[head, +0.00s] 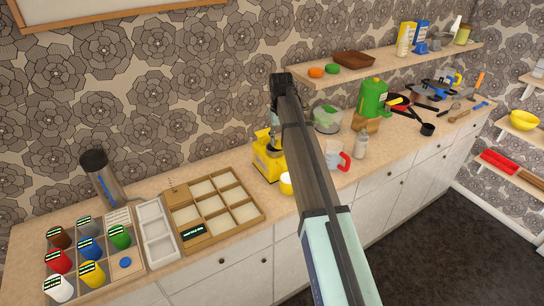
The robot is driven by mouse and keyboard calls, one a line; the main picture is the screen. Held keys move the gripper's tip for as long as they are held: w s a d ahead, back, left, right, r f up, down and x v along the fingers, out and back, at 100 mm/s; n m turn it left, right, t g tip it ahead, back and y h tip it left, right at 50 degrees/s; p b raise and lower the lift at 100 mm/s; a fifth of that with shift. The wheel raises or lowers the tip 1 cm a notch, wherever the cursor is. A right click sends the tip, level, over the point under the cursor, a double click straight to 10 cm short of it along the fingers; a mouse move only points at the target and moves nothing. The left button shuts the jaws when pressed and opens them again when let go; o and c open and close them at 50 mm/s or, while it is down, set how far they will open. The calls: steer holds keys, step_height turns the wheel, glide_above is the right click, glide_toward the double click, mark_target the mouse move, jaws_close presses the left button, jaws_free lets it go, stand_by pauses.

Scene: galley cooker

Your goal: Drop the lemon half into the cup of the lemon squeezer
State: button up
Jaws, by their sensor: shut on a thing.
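The lemon squeezer (267,163) is a yellow machine on the counter, left of my arm. My gripper (274,139) points down from the dark wrist, at the top of the squeezer in this view. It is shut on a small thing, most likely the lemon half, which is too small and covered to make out. The squeezer's cup is largely hidden by my gripper and arm. I cannot tell how high my gripper is above it. A small yellow and white piece (286,184) sits at the squeezer's front right.
A wooden compartment tray (222,219) stands to the left, with a white tray (156,231) and a rack of coloured jars beyond it. A white and red mug (335,158) and a glass bottle (360,146) stand right of my arm. A wall shelf (440,57) hangs behind.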

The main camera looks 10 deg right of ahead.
steer(key=shift+f, duration=0.1)
steer(key=o, duration=1.1)
step_height(320, 180, up, 12)
stand_by(0.4)
